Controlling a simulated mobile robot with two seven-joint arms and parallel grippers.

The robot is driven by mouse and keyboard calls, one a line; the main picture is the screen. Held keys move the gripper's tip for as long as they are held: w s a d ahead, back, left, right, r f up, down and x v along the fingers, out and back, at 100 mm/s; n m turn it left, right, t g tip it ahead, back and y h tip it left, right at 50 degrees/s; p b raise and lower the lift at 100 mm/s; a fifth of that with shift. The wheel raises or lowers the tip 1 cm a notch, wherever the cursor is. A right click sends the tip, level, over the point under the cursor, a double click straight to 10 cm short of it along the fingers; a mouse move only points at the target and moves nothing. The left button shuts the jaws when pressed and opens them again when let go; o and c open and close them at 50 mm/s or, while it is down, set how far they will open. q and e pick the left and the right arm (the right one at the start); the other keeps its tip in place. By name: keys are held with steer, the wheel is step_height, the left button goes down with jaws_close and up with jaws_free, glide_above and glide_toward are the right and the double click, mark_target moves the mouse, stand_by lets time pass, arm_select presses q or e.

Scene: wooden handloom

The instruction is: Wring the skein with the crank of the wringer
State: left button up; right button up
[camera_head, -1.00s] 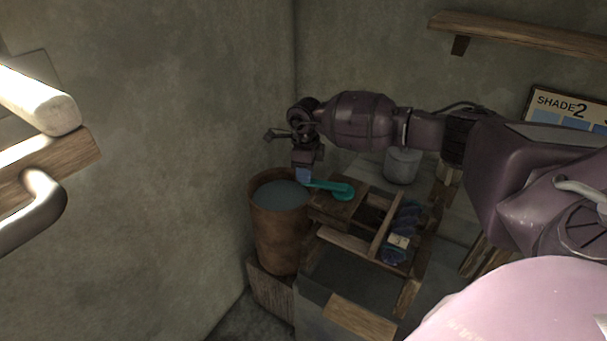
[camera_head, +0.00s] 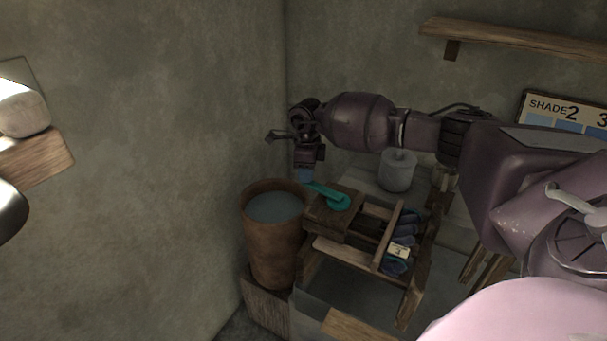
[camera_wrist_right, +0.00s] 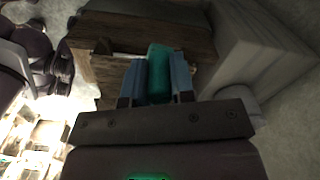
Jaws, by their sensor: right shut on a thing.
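The teal crank (camera_head: 337,203) sits on a wooden block of the wringer (camera_head: 328,246), and its arm points to the upper left. My right gripper (camera_head: 304,174) is at the outer end of the crank. In the right wrist view, its two blue-grey fingers (camera_wrist_right: 159,80) are shut on the upright teal handle (camera_wrist_right: 158,70). The dark blue skein (camera_head: 406,225) lies in the wringer's wooden frame, with a small pale tag on it. I cannot tell how tightly it is twisted. My left gripper is not in view.
A brown tub (camera_head: 273,245) of water stands close left of the wringer, just below my right gripper. A grey-white canister (camera_head: 397,172) stands behind. A wall shelf (camera_head: 510,37) and a shade board (camera_head: 565,112) are at the right. Wooden parts (camera_head: 40,158) show at the left edge.

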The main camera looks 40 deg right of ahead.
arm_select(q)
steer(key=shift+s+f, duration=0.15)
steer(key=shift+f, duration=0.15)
arm_select(e)
steer(key=s+d, duration=0.4)
steer(key=d, duration=0.7)
stand_by(1.4)
steer(key=shift+f, duration=0.15)
stand_by(2.0)
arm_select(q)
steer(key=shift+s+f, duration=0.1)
arm_select(e)
steer(key=shift+a, duration=0.15)
